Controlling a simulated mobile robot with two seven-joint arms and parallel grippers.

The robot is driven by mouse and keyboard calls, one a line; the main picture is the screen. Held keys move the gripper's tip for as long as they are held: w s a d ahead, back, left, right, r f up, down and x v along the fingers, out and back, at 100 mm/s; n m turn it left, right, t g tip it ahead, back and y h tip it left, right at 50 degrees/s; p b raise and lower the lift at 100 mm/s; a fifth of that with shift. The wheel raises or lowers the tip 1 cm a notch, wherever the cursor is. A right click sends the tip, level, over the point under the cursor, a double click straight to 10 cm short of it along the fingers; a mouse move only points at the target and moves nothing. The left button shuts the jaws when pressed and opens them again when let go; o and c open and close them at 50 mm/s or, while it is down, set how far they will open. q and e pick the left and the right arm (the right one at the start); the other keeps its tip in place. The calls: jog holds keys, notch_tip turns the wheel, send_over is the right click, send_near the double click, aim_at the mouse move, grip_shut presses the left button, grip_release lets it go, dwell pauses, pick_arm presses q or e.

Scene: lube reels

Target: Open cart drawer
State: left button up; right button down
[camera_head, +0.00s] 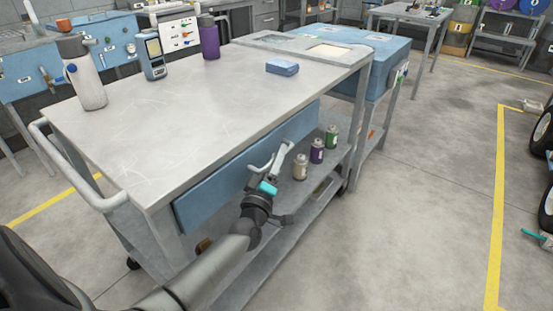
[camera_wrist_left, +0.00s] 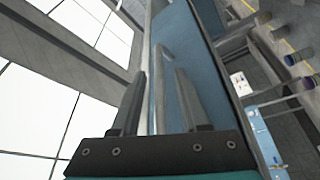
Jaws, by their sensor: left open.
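The grey metal cart (camera_head: 170,105) has a blue drawer front (camera_head: 225,172) under its worktop. The drawer looks shut or nearly so; I cannot tell exactly. A pale bar handle (camera_head: 256,166) stands out from the drawer front. My left gripper (camera_head: 272,163) is at this handle, its jaws open. In the left wrist view, the two dark fingers (camera_wrist_left: 158,95) are apart, with the handle (camera_wrist_left: 161,70) between them and the blue drawer front (camera_wrist_left: 185,45) beyond. Whether either finger touches the handle is unclear. My right gripper is not in view.
A white bottle (camera_head: 84,75), a handheld meter (camera_head: 153,55), a purple bottle (camera_head: 210,38) and a blue block (camera_head: 282,67) stand on the worktop. Small cans (camera_head: 317,150) stand on the lower shelf, close to my gripper.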

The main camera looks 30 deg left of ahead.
pick_arm(q)
grip_shut()
dwell(1.4)
